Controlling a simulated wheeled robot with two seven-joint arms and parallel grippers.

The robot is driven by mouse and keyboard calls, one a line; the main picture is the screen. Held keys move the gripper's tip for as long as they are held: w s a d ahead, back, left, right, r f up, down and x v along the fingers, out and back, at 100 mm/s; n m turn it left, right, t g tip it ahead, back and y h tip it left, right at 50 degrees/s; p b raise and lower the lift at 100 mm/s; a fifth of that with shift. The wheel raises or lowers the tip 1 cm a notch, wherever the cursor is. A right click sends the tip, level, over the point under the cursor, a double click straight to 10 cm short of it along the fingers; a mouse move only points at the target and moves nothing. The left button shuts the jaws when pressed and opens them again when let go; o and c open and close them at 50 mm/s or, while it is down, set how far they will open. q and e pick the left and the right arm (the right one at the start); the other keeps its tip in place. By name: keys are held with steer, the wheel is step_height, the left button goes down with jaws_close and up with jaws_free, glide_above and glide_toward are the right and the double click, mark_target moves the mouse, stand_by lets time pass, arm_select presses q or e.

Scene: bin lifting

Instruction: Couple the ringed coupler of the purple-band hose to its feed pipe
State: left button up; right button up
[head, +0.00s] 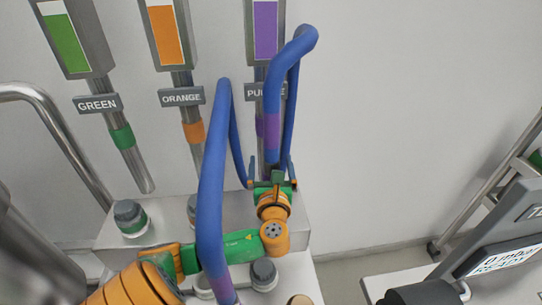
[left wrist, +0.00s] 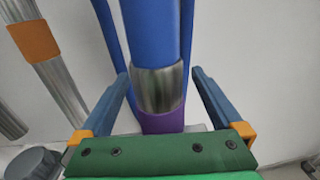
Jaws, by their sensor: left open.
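A blue hose with a purple band (head: 272,128) arches in front of the purple feed pipe (head: 260,76) and hangs behind my left gripper. The pipe is mostly hidden by hose. My left gripper (head: 272,184) is open at the hose's lower part. In the left wrist view, blue hose (left wrist: 150,28), a metal sleeve (left wrist: 157,90) and a purple band (left wrist: 160,122) line up between the open fingers (left wrist: 163,92), with gaps at both sides. I cannot tell whether the sleeve is the coupler or the pipe. No ring is clearly seen. My right gripper is not in view.
Another blue hose length (head: 212,185) crosses in front of my left forearm. The green pipe (head: 130,165) and orange pipe (head: 193,132) hang left, above a grey ledge (head: 285,215) with capped stubs (head: 131,218). A display console (head: 500,255) stands right. The wall between is clear.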

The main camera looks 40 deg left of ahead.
arm_select(q)
step_height(320, 180, up, 8)
steer(key=shift+r, duration=0.25)
steer(key=shift+f, duration=0.1)
stand_by(0.9)
